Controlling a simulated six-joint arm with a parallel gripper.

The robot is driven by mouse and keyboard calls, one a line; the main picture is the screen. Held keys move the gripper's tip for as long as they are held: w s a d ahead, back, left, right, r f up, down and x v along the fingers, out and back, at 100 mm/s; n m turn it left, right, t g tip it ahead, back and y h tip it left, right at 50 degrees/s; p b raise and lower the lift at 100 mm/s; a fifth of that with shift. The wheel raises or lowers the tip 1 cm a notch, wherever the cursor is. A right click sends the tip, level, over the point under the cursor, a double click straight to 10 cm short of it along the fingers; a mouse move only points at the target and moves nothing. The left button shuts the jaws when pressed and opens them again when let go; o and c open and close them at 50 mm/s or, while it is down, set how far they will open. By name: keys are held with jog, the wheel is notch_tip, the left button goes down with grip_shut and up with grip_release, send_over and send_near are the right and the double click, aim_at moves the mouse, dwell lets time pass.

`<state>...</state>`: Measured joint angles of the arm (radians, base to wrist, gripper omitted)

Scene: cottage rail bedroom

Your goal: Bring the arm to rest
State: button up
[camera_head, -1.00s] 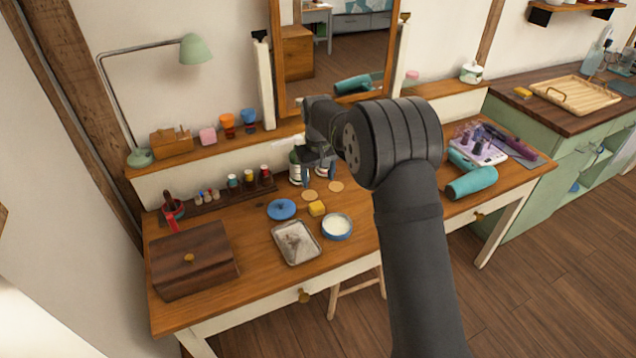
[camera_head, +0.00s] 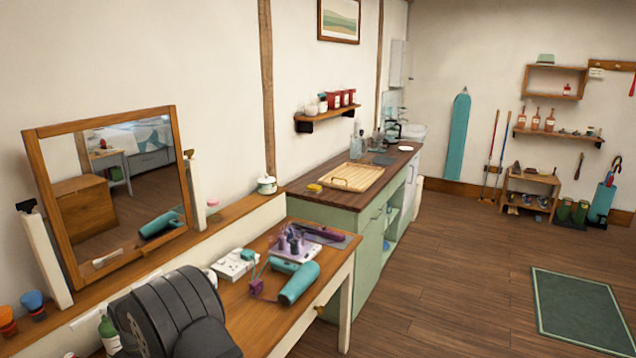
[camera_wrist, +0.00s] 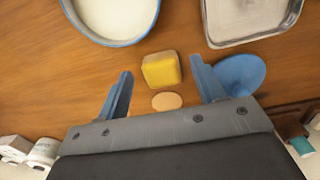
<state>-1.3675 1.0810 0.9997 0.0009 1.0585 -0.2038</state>
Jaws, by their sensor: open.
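My gripper (camera_wrist: 162,92) shows in the wrist view with its two blue fingers spread apart and nothing between them. It is above the wooden dressing table (camera_wrist: 40,75). A yellow block (camera_wrist: 161,69) and a round tan disc (camera_wrist: 167,101) show between and beyond the fingers, on the table. In the head view only a dark joint of my arm shows at the bottom left; the gripper is out of that picture.
A blue-rimmed round tin (camera_wrist: 117,22), a metal tray (camera_wrist: 246,22) and a blue lid (camera_wrist: 241,75) lie around the gripper. In the head view, a teal hair dryer (camera_head: 299,283) lies on the table. A tilted mirror (camera_head: 118,190) stands at left; a green cabinet (camera_head: 369,235) adjoins.

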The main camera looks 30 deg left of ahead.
jog(key=shift+f, duration=0.95)
jog(key=shift+r, duration=2.2)
jog(key=shift+f, duration=0.1)
